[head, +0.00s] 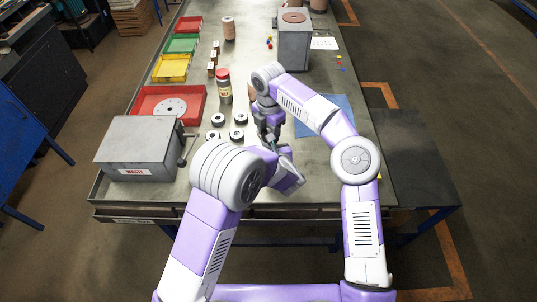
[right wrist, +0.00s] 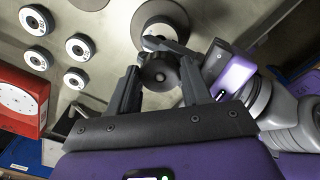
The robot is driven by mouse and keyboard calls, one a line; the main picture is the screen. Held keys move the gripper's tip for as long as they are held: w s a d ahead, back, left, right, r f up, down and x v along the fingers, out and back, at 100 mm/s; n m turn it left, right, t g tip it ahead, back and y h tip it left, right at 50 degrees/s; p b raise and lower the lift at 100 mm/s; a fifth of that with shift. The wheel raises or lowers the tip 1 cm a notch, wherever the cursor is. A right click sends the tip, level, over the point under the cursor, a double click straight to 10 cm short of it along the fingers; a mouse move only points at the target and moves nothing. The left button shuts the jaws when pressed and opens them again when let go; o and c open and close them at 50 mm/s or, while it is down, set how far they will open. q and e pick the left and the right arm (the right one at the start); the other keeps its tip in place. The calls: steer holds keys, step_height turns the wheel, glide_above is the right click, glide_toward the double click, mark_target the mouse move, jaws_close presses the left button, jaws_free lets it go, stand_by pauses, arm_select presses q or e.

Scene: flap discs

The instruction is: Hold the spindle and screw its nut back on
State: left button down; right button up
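In the right wrist view a dark round nut (right wrist: 158,74) sits between the fingers of my right gripper (right wrist: 160,82), which appear to close on its two sides. My left gripper (right wrist: 176,48) reaches in from the right just behind the nut, its dark fingers at the spindle, which is mostly hidden. In the head view my right gripper (head: 268,132) points down above the near middle of the table. My left gripper (head: 276,152) is just below it, partly covered by its own arm. The nut and spindle cannot be made out there.
Several small discs (head: 212,135) lie left of the grippers, near a red-lidded jar (head: 224,88). A grey waste box (head: 138,150) stands at the near left, beside a red tray (head: 195,112) holding a large disc. A blue mat (head: 340,108) lies right, partly under my right arm.

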steer(key=shift+c, duration=1.1)
steer(key=m, duration=1)
steer(key=o, duration=1.2)
steer(key=shift+r, duration=2.25)
